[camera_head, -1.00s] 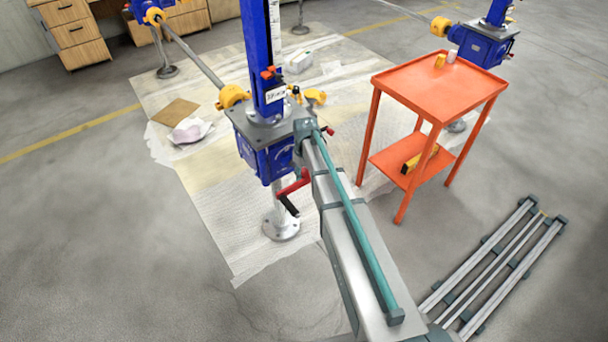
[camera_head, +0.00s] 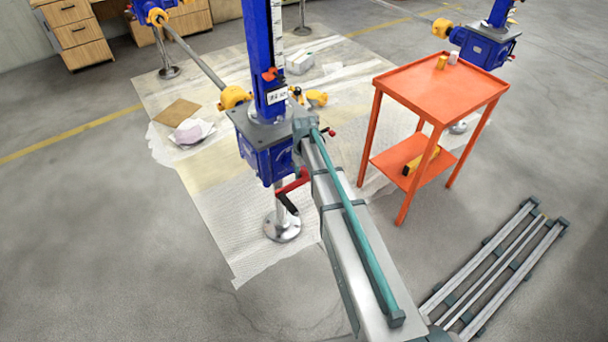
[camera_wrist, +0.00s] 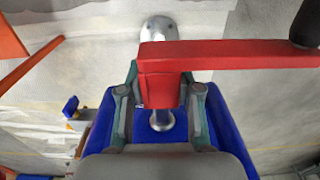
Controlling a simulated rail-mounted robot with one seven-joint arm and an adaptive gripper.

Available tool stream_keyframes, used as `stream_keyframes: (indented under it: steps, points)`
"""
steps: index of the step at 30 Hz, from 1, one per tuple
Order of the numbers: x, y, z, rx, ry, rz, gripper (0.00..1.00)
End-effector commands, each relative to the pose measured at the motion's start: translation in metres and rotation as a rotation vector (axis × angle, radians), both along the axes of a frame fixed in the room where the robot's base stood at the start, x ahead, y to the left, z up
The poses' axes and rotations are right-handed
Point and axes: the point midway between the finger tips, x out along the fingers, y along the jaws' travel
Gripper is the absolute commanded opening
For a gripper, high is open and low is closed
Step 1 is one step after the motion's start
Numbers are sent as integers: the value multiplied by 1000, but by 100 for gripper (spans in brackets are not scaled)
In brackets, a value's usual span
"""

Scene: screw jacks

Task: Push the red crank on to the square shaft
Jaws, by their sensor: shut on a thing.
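The red crank (camera_wrist: 230,56) is in my gripper (camera_wrist: 160,108). The jaws are shut on its hub, one finger on each side. Its arm reaches right to a black handle (camera_wrist: 306,24). In the head view the crank (camera_head: 293,185) shows beside the blue jack's gearbox (camera_head: 268,162), its handle pointing down. My wrist hides most of my fingers there. A short silver shaft (camera_wrist: 162,121) shows between the hub and the blue housing (camera_wrist: 225,130) in the wrist view. The hub looks in line with it. I cannot tell how far the shaft sits inside the hub.
The jack stands on a round metal foot (camera_head: 282,228) over plastic sheeting (camera_head: 225,235). A connecting rod (camera_head: 195,62) enters a yellow coupling (camera_head: 234,97) on its left. An orange table (camera_head: 440,90) stands at the right. The front left floor is clear.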

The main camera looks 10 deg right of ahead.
Motion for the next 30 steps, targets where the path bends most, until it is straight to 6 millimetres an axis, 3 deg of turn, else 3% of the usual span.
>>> stream_keyframes:
  steps: [30]
  points:
    - [20, 8, 1, 0, 0, 0, 0]
